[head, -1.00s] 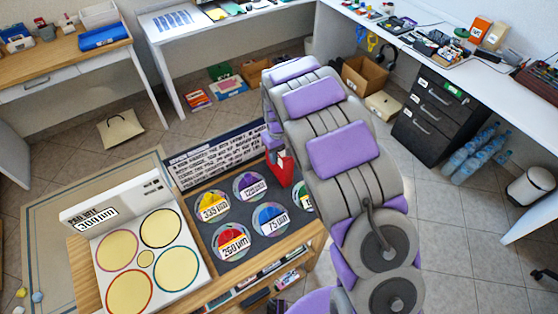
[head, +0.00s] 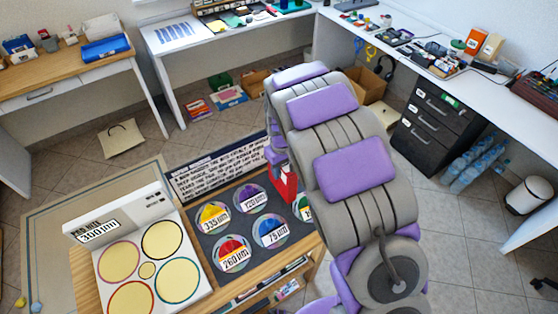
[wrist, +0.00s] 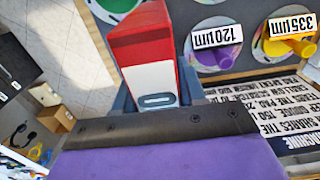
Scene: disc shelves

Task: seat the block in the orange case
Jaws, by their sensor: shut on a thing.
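In the wrist view a red block with a white face (wrist: 150,74) sits between the blue-grey fingers of my gripper (wrist: 156,90), which is shut on it. In the head view a bit of the red block (head: 289,185) shows beside my arm, over the far right part of the dark disc board (head: 215,225); most of my gripper is hidden by the arm. I cannot make out a clear orange case near the block. An orange box (head: 475,40) stands far off on the right desk, and I cannot tell if it is the case.
Labelled coloured discs, among them a 260 µm disc (head: 232,250) and a 120 µm disc (head: 250,197), lie on the board. A white panel with yellow circles (head: 198,262) is at its left. Text strips (head: 218,165) line the far edge. A drawer unit (head: 437,118) stands to the right.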

